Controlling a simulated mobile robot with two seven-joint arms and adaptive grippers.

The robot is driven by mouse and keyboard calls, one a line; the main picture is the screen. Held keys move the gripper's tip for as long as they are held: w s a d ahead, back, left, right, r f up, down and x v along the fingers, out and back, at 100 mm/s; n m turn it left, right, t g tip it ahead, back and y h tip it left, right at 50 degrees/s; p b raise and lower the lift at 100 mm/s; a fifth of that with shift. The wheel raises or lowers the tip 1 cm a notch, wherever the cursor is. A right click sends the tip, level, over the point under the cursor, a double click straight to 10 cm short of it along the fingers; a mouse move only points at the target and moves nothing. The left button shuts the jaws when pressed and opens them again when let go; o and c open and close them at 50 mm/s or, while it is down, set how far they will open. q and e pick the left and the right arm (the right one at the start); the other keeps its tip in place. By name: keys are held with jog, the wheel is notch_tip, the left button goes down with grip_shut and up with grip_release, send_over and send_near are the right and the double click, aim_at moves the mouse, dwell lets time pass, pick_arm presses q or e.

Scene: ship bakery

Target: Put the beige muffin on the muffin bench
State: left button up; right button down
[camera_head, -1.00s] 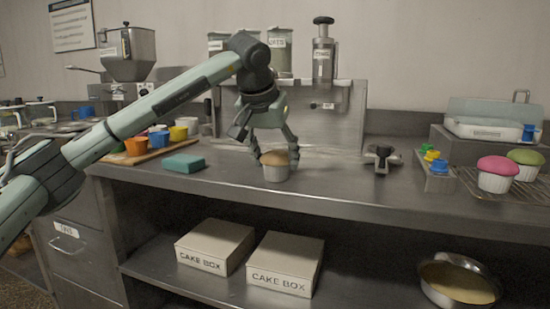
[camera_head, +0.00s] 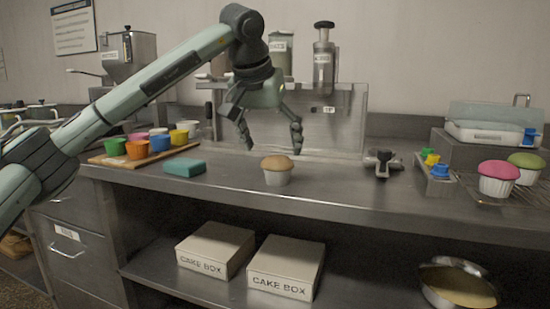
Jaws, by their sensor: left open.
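The beige muffin (camera_head: 277,170), in a white ribbed cup, stands upright on the steel bench (camera_head: 330,187), near its front edge and left of the middle. My left gripper (camera_head: 272,146) is open and empty, raised above and behind the muffin, apart from it. Its two fingers are spread wide and point down. My right gripper is not in view.
A teal sponge (camera_head: 184,167) and a wooden board with several coloured cups (camera_head: 160,141) lie to the left. At the right, a pink muffin (camera_head: 497,178) and a green muffin (camera_head: 526,166) stand on a wire rack. Two cake boxes (camera_head: 285,267) sit on the lower shelf.

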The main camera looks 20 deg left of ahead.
pick_arm(q)
jog(key=v, duration=0.6)
jog(key=shift+s+r, duration=0.2)
jog(key=shift+r, duration=0.15)
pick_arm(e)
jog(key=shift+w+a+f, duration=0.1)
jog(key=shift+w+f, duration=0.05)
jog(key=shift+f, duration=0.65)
